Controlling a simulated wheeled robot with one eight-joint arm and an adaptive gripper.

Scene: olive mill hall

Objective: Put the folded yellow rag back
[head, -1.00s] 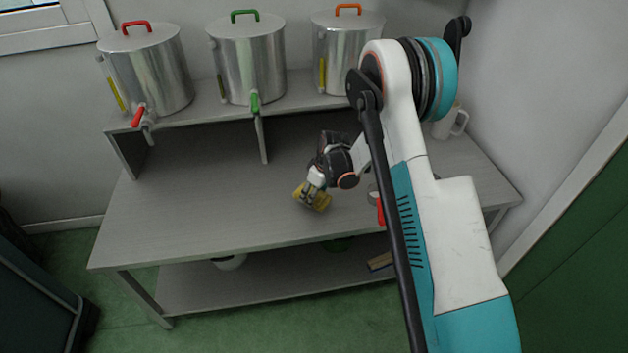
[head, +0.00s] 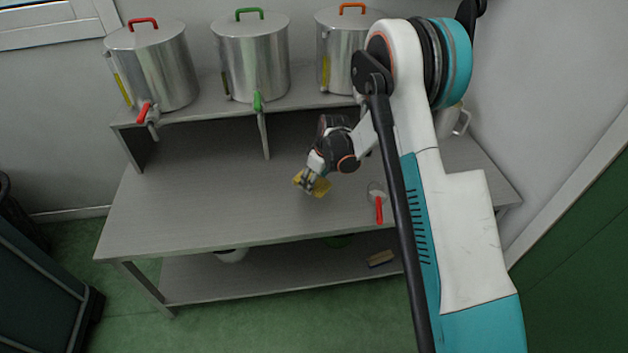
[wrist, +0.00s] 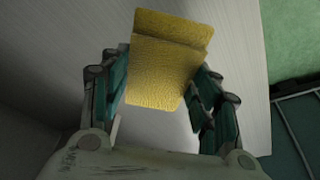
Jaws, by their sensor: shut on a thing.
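The folded yellow rag (head: 319,187) is at the tips of my gripper (head: 312,179), over the middle of the grey worktop (head: 215,205). In the wrist view the rag (wrist: 165,70) shows as a thick folded pad, with one layer stepped behind the other. My gripper (wrist: 163,100) is shut on it, with a dark green-padded finger on either side. I cannot tell exactly how high the rag is above the worktop.
Steel drums with red (head: 155,70), green (head: 250,60) and orange (head: 338,50) handles stand on the raised back shelf. A red-handled tool (head: 379,208) lies right of the rag. A brush-like block (head: 381,258) and a white bowl (head: 232,255) are on the lower shelf. The worktop's left is clear.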

